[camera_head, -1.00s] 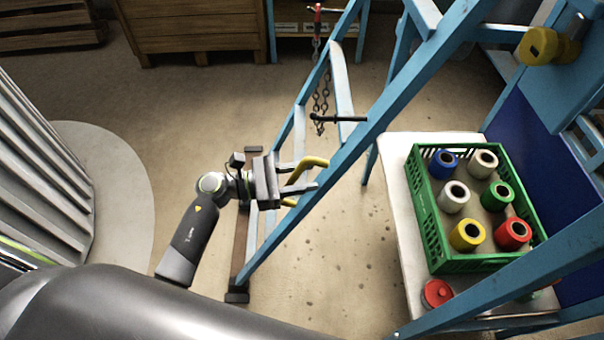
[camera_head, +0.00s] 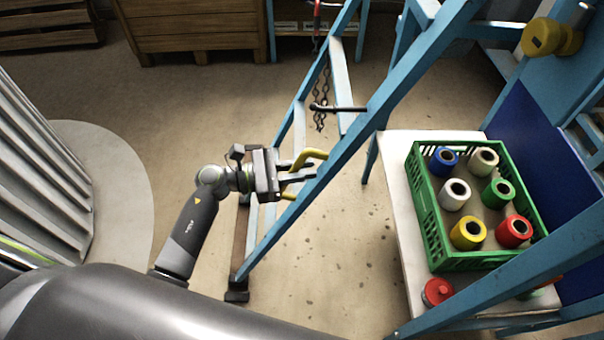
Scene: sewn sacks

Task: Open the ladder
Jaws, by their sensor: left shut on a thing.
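The blue ladder (camera_head: 352,142) stands in front of me, with its rails running from lower left to upper right. A yellow handle (camera_head: 314,154) sticks out from its near rail. My left gripper (camera_head: 300,173) is shut on the yellow handle beside that rail; its fingers partly hide the grip. A dark chain (camera_head: 321,115) hangs between the ladder's rails, and a black rod (camera_head: 340,108) crosses near it. The ladder's foot (camera_head: 237,290) rests on the floor. My right gripper is not in view.
A white-topped table (camera_head: 395,180) at the right carries a green crate (camera_head: 432,225) with several coloured spools. A wooden crate (camera_head: 195,25) stands at the back. The floor between is largely clear.

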